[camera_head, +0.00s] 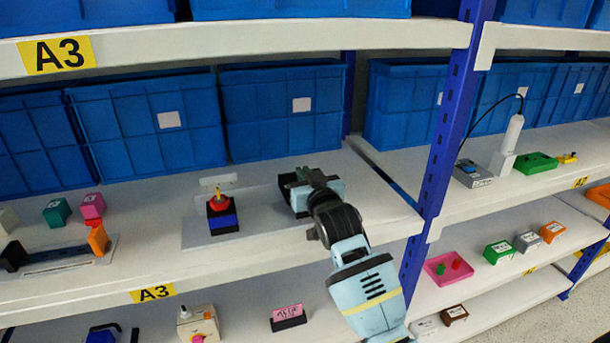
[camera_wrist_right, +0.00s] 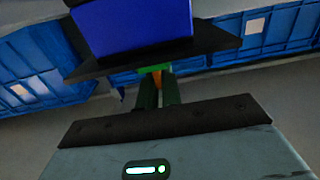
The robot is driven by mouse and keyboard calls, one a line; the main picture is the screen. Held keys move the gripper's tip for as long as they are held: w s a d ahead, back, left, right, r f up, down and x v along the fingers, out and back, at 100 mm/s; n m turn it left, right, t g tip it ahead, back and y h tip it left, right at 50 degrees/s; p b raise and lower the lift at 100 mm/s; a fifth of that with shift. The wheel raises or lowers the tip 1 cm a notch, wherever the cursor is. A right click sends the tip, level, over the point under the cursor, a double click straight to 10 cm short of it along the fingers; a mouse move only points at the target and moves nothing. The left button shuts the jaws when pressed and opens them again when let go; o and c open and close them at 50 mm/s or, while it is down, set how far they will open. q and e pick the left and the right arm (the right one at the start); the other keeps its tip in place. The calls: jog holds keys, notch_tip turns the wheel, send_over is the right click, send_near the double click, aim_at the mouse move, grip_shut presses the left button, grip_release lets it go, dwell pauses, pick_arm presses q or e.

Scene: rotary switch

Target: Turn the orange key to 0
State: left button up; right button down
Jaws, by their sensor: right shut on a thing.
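My right gripper (camera_head: 290,186) is over the right part of a pale panel on the middle shelf, its arm coming from the lower right. In the wrist view the two dark green fingers (camera_wrist_right: 158,92) are close together, with a small orange piece, likely the orange key (camera_wrist_right: 157,84), between them. A green part lies just above it. A blue block (camera_wrist_right: 130,30) on a black plate (camera_wrist_right: 205,48) fills the top of that view. In the head view my gripper hides the held piece. No 0 mark is readable. My left gripper is out of view.
A red and blue device with a thin yellow stem (camera_head: 222,212) stands left of my gripper on the pale panel (camera_head: 200,240). Blue crates (camera_head: 282,108) line the back. A blue post (camera_head: 445,130) rises to the right. Small coloured blocks (camera_head: 92,207) stand at the left.

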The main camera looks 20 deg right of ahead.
jog(key=shift+r, duration=0.15)
jog(key=c, duration=1.6)
grip_release()
jog(key=shift+s, duration=0.15)
jog(key=shift+s, duration=0.25)
jog(key=shift+s+d, duration=0.15)
jog(key=shift+s, duration=3.4)
jog(key=shift+f, duration=0.2)
